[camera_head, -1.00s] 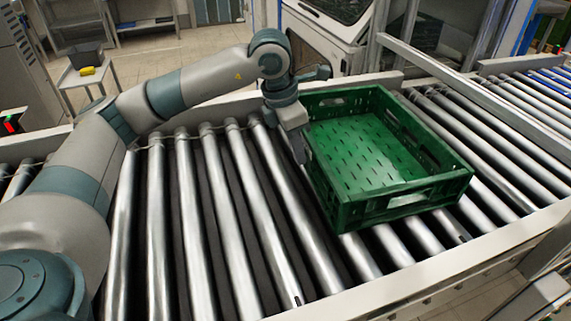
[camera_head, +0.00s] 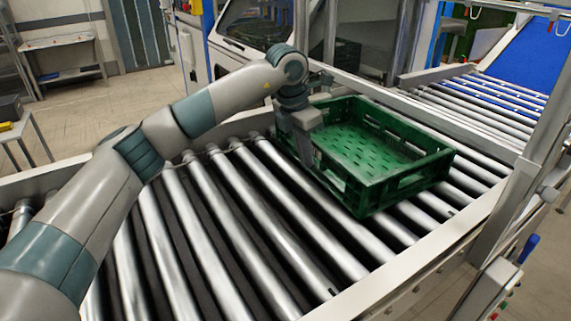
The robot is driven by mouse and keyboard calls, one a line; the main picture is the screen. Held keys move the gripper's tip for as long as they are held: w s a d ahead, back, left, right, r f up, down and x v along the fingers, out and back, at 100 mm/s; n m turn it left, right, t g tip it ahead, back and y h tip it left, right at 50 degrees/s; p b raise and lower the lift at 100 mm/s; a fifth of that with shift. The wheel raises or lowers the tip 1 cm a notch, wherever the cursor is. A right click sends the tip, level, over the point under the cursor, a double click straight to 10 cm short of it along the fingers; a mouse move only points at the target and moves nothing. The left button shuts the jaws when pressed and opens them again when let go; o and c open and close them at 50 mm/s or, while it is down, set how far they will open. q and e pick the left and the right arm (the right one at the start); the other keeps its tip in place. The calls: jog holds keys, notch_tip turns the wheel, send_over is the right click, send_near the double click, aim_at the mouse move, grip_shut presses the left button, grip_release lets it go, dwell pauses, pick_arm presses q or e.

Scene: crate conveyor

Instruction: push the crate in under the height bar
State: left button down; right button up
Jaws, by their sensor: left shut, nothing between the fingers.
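The green open-topped crate (camera_head: 400,188) sits on the rollers in the middle of the camera_head view. It looks empty. My left gripper (camera_head: 306,158) reaches down at the crate's left end, with shut fingers and nothing between them. It looks to be against the outside of that end wall, though the exact contact is hard to tell. An upright grey post (camera_head: 543,140) stands beyond the crate at the right. My right gripper is not in view.
The roller conveyor (camera_head: 215,210) curves toward the upper right, with rollers clear beyond the crate. A pale side rail (camera_head: 405,275) runs along the near edge.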

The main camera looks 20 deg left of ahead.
aim_at(318, 141)
pick_arm(q)
jog(key=w+d, duration=0.3)
jog(key=shift+w, duration=0.15)
jog(key=shift+a, duration=0.1)
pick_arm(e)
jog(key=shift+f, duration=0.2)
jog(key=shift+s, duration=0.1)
